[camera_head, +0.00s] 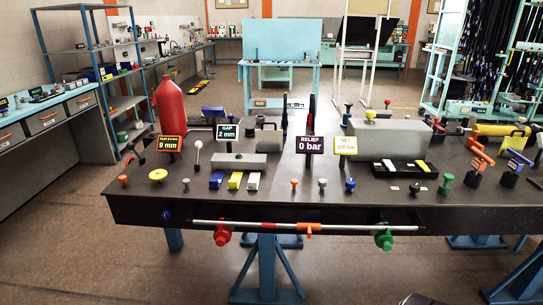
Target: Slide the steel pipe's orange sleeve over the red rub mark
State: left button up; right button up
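The steel pipe (345,228) runs level along the front edge of the dark table. An orange sleeve (308,230) sits around the pipe, right of its middle, with a tab pointing down. A small reddish patch (268,225) shows on the pipe left of the sleeve, apart from it; it looks like the rub mark but is too small to be sure. A red fitting (222,235) is on the pipe's left part and a green fitting (384,239) on its right part. Neither of my grippers is clearly in view.
The dark table (150,208) carries knobs, levers, small signs, a red bottle (170,105) and a grey block (388,138). A blue knob (167,215) is on its front face, left of the pipe. The floor before the table is open around blue legs (267,270).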

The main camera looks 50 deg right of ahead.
aim_at(308, 226)
jog(key=z, duration=1.75)
